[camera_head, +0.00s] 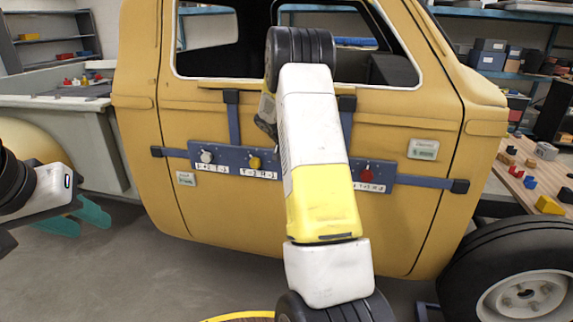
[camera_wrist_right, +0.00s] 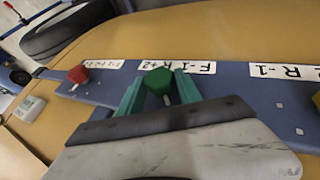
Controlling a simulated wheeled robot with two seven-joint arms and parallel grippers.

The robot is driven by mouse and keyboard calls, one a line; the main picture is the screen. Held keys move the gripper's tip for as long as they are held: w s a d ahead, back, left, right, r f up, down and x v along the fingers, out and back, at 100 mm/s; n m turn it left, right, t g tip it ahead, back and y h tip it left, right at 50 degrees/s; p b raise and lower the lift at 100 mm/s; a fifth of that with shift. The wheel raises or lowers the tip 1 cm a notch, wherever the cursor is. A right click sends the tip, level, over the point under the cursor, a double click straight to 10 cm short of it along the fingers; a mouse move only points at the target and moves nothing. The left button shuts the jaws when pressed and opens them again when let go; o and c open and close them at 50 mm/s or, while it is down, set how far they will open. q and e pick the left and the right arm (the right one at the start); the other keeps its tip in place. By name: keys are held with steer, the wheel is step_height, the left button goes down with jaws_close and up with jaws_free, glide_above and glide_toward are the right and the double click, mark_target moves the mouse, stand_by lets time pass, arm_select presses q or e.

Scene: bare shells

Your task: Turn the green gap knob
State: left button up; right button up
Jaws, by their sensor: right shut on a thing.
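The green gap knob (camera_wrist_right: 158,81) shows in the right wrist view, on a blue panel (camera_wrist_right: 245,90) in front of a label strip. My right gripper (camera_wrist_right: 160,86) has its two teal fingers on either side of the knob and is shut on it. In the head view my right arm covers both the green knob and the right gripper. My left gripper (camera_head: 88,214) is low at the left of the head view, its teal fingers apart and empty, away from the panel.
On the same panel are a white knob (camera_head: 206,156), a yellow knob (camera_head: 254,162) and a red knob (camera_head: 367,173). The panel is strapped to a yellow vehicle door (camera_head: 225,225). A wheel (camera_head: 525,298) is at lower right, beside a table with blocks (camera_head: 549,205).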

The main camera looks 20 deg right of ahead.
steer(key=shift+a+f+g+h, duration=0.1)
steer(key=shift+a+g+h, duration=0.05)
steer(key=shift+g+h, duration=0.55)
steer(key=o, duration=1.4)
steer(key=shift+c, duration=0.2)
steer(key=v, duration=0.7)
steer(key=shift+a+r, duration=0.2)
steer(key=shift+a, duration=0.15)
